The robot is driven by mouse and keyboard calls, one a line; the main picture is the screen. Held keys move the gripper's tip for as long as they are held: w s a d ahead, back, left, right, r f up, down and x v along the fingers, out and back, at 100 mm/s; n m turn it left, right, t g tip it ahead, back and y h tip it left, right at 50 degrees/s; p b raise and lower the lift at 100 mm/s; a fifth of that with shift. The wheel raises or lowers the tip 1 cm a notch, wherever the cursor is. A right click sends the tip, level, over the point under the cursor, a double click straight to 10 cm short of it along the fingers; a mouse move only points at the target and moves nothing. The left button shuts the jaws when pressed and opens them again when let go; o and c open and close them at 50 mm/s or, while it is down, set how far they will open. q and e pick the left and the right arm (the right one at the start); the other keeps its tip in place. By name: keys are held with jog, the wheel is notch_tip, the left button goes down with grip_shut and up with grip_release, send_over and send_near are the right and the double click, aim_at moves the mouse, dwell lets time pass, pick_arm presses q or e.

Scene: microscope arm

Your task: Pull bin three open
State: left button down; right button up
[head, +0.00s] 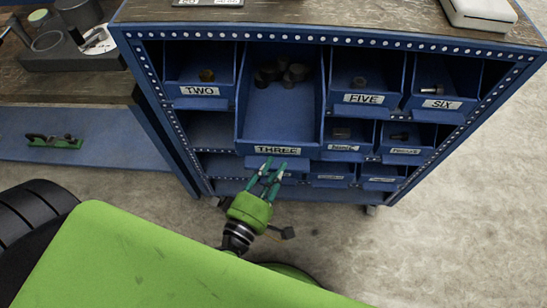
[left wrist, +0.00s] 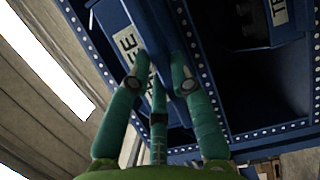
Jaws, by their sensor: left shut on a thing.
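Bin three (head: 281,115) is a blue drawer bin with a white label reading THREE (head: 277,150). In the head view it sticks out from the blue cabinet, well past its neighbours, with several dark round pieces (head: 283,73) at its back. My left gripper (head: 271,172), green with dark green fingers, is at the bin's front just below the label. In the left wrist view its fingers (left wrist: 163,80) are closed on the lower front part of the bin, partly covering the label (left wrist: 140,55). My right gripper is not in view.
The blue cabinet (head: 145,75) holds several other bins, including TWO (head: 200,91), FIVE (head: 363,99) and SIX (head: 440,104). A wooden bench (head: 60,84) with tools stands at the left. The concrete floor (head: 480,220) at the right is clear.

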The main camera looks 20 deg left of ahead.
pick_arm(q)
jog(key=shift+s, duration=0.1)
jog(key=c, duration=1.1)
grip_release()
jog(key=s+a, duration=0.1)
jog(key=s, duration=1.1)
jog(key=shift+a, duration=0.15)
jog(key=shift+w, duration=0.1)
